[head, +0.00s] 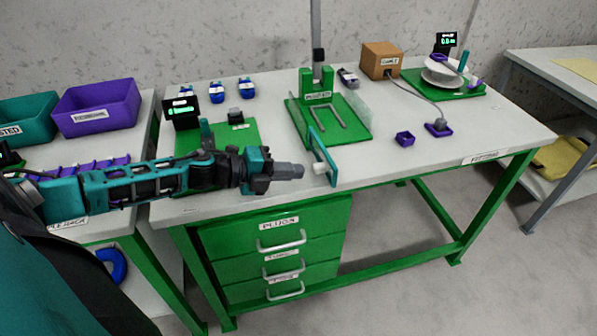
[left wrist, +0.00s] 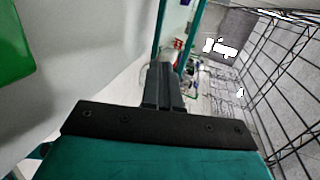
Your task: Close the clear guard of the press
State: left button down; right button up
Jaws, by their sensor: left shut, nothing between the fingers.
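The press (head: 318,95) stands on a green base at the middle of the table, with clear side panels. Its clear guard (head: 323,150) has a teal edge and is swung open, sticking out from the press toward the table's front edge. A pale round knob (head: 319,168) sits on the guard's left face. My left gripper (head: 300,172) is shut and empty, just left of the knob; I cannot tell if it touches. In the left wrist view the shut fingers (left wrist: 163,88) point toward two teal bars whose identity is unclear. My right gripper is not in view.
A green fixture with a black display (head: 182,109) stands left of the press, behind my left arm. The table's front right is clear.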

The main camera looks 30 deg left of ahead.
pick_arm(q)
jog(key=shift+x, duration=0.95)
jog(key=shift+w+d, duration=0.1)
jog(key=shift+d, duration=0.05)
